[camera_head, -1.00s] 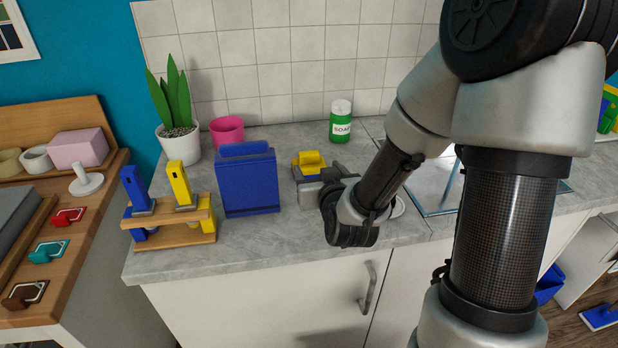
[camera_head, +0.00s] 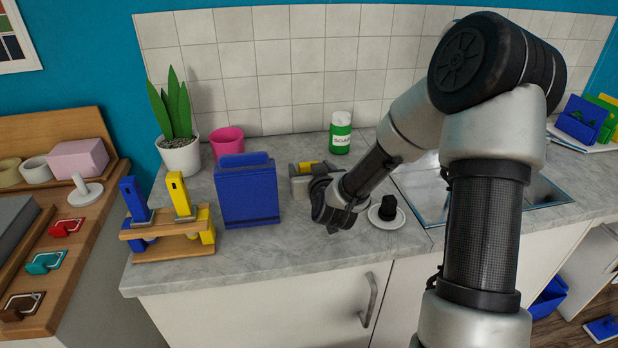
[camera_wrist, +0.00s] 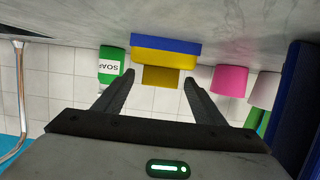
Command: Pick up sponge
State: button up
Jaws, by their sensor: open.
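The sponge is a yellow block with a blue layer; in the head view its yellow top (camera_head: 313,166) shows just behind my gripper (camera_head: 303,178), which hides most of it. In the wrist view, which is upside down, the sponge (camera_wrist: 165,52) rests on the grey counter with its blue layer against the surface and a darker yellow part facing my gripper. My gripper (camera_wrist: 158,79) is open. Its two fingers point at the sponge, one on each side of the darker yellow part, with gaps visible on both sides.
A green soap bottle (camera_head: 340,133) and a pink cup (camera_head: 227,142) stand behind the sponge. A blue holder (camera_head: 247,190) stands to its left. A white saucer with a black object (camera_head: 388,208) and a sink (camera_head: 430,190) lie to the right.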

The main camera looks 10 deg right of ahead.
jog(key=shift+c, duration=0.4)
jog(key=c, duration=1.1)
jog(key=shift+r, duration=0.15)
notch_tip(320, 180, up, 10)
jog(key=shift+f+p, duration=0.1)
jog(key=shift+p, duration=0.85)
jog(key=shift+s, duration=0.1)
